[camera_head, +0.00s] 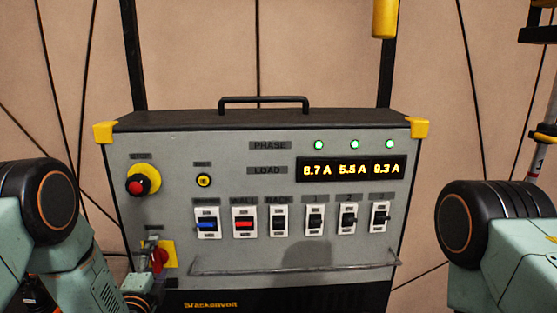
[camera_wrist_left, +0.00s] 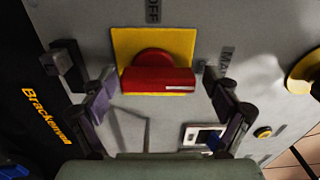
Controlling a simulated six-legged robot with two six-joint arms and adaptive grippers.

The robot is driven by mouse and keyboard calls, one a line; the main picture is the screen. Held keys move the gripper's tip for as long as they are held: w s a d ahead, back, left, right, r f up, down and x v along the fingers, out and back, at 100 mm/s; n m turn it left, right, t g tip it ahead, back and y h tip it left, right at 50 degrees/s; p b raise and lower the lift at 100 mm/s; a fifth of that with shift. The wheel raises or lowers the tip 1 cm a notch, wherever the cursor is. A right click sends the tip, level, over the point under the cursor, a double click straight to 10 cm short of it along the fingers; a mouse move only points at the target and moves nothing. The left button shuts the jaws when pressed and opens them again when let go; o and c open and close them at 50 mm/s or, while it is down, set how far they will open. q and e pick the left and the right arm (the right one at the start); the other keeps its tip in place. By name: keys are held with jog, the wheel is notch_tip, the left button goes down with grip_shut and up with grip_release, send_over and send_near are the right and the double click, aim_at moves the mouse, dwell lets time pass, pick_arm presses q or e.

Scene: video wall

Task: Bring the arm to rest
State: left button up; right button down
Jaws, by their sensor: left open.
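A power panel (camera_head: 222,165) stands ahead of me. At its lower left is a red rotary switch handle (camera_head: 161,257) on a yellow plate; the handle (camera_wrist_left: 158,82) is large in the left wrist view, with OFF and MAIN lettered beside its plate. My left gripper (camera_head: 152,243) is in front of this switch and partly covers it. In the left wrist view its two fingers (camera_wrist_left: 162,100) are spread open on either side of the handle, with nothing held. Whether a finger touches the handle I cannot tell. My right gripper is out of view; only its arm shows.
The panel has a red emergency button (camera_head: 137,187), a row of switches including a blue one (camera_head: 207,225) and a red one (camera_head: 244,224), and a lit load display (camera_head: 351,170). A rail (camera_head: 300,270) runs along its lower front. Cables hang on the wall behind.

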pick_arm(q)
jog(key=n+b, duration=0.1)
jog(key=n, duration=0.4)
jog(key=shift+s+a, duration=0.1)
jog(key=shift+a, duration=0.05)
jog(key=n+b, duration=0.1)
jog(key=n, duration=0.3)
jog(key=shift+a+b, duration=0.1)
jog(key=shift+b, duration=0.2)
jog(key=n+b, duration=0.1)
jog(key=n, duration=0.3)
jog(key=shift+a+f+n, duration=0.1)
jog(key=shift+a+n, duration=0.05)
jog(key=shift+n, duration=0.25)
jog(key=shift+a+n+b, duration=0.1)
jog(key=shift+n+b, duration=0.65)
jog(key=shift+n, duration=1.15)
jog(key=shift+f, duration=0.15)
